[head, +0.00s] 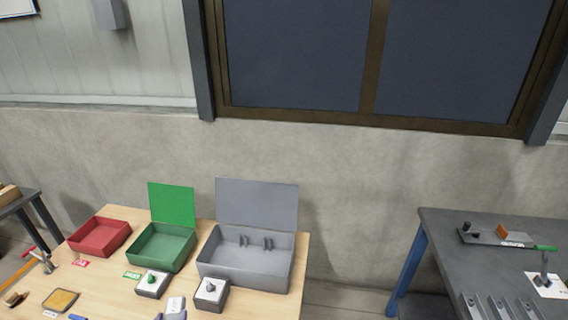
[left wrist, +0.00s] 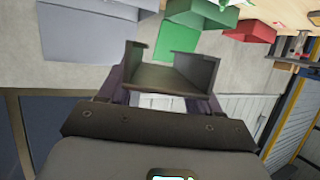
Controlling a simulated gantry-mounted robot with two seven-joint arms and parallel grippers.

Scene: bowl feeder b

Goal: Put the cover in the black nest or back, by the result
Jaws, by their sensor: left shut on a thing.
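In the left wrist view, a dark U-shaped metal piece, apparently the cover (left wrist: 172,78), sits between the purple fingers of my left gripper (left wrist: 160,98), which is shut on it. The cover's two side walls point away from the gripper. The black nest cannot be made out for sure. A black fixture (head: 482,238) with an orange block lies on the right table. My right gripper is not in view.
The wooden table holds a red bin (head: 98,238), a green bin (head: 160,250) and a grey bin (head: 245,268) with small grey brackets inside. Green and grey panels stand upright behind their bins. Two blocks with a green knob (head: 152,280) and a dark knob (head: 211,288) stand in front.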

